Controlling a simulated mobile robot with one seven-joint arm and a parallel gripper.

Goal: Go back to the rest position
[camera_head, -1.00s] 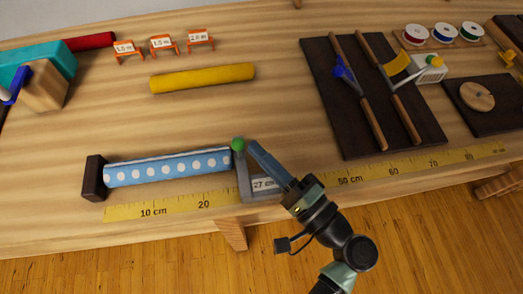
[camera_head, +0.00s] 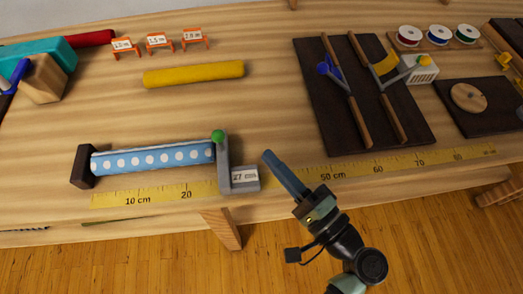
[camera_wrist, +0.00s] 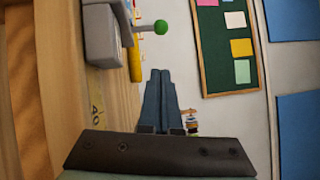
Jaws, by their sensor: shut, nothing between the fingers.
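My gripper (camera_head: 268,156) is in the head view, over the front part of the table, right of the grey sliding stop (camera_head: 224,175). Its blue-grey fingers are together and hold nothing. They also show in the wrist view (camera_wrist: 160,78), with the stop (camera_wrist: 102,38) and its green knob to the upper left. The stop has a 27 cm label and a green knob. It stands at the right end of a blue roll with white dots (camera_head: 150,158). A dark end block (camera_head: 83,166) stands at the roll's left end. A clear gap separates my gripper from the stop.
A yellow ruler strip (camera_head: 300,176) runs along the table's front edge. A yellow roll (camera_head: 194,74) lies behind. A dark board (camera_head: 330,125) with rods and tools lies at the right, near several spools (camera_head: 438,36). Small labelled orange stands (camera_head: 160,43) stand at the back left.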

